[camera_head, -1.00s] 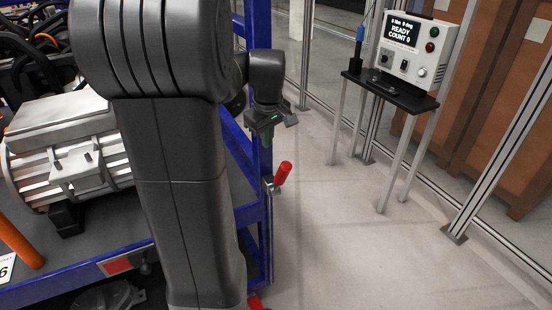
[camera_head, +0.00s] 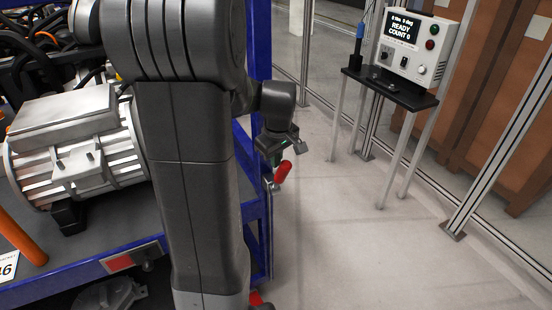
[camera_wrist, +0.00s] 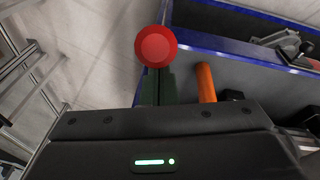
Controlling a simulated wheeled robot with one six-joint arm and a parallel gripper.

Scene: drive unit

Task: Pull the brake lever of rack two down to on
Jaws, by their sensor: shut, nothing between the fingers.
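The brake lever has a red handle (camera_head: 283,171) on the right-hand post of the blue rack (camera_head: 262,215). The handle points up and leans right. My gripper (camera_head: 279,157) is just above and at the handle's upper end in the head view, and partly covers it. In the wrist view the round red end of the handle (camera_wrist: 156,47) sits right beyond my shut dark fingers (camera_wrist: 157,82). I cannot tell whether they touch it. Nothing is held.
A silver motor (camera_head: 75,150) and an orange bar (camera_head: 20,243) are on the rack; the orange bar also shows in the wrist view (camera_wrist: 206,82). A control box (camera_head: 418,48) stands on a small black stand at the right. The floor (camera_head: 350,240) between is clear.

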